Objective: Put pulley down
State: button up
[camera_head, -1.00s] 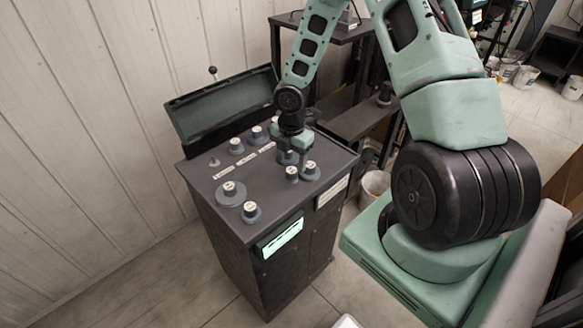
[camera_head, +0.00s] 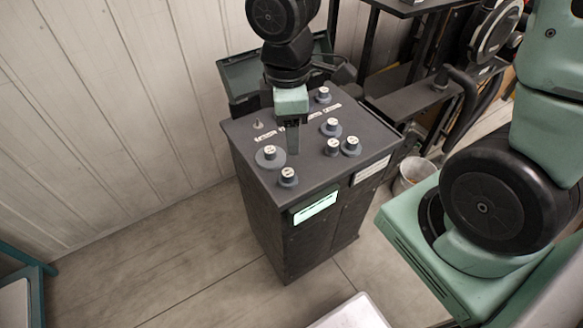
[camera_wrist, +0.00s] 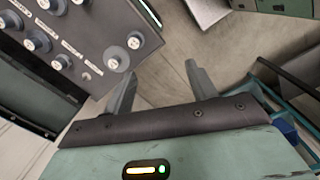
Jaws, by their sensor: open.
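Several grey pulleys, round discs with dark knobs and white caps, stand on the dark cabinet top (camera_head: 307,172). In the head view a wide pulley (camera_head: 270,157) is at the left and a smaller one (camera_head: 288,178) at the near edge. Others cluster at the right, among them one pulley (camera_head: 331,127); another stands at the back (camera_head: 323,95). Which pulley the task means cannot be told. My gripper (camera_head: 293,148) is above the cabinet top, partly seen. In the wrist view my gripper (camera_wrist: 160,80) is open with nothing between its fingers; the wide pulley (camera_wrist: 118,57) shows beyond the left finger.
A small peg (camera_head: 257,124) and white label strips are on the cabinet top. An open dark box (camera_head: 235,80) stands behind it. A shelf (camera_head: 430,93) and a bucket (camera_head: 412,172) are at the right.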

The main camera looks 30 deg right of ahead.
jog(key=s+a+r+m, duration=0.2)
jog(key=s+a, duration=0.1)
jog(key=s, duration=0.3)
jog(key=s+a+r+m+y, duration=0.1)
jog(key=s+a+r+m, duration=0.1)
jog(key=s, duration=0.4)
jog(key=shift+s+a+r+m, duration=0.3)
jog(key=shift+a+m, duration=0.3)
jog(key=shift+a, duration=0.6)
jog(key=shift+f, duration=0.1)
notch_tip(320, 180, down, 4)
jog(key=b, duration=0.4)
jog(key=shift+w, duration=0.1)
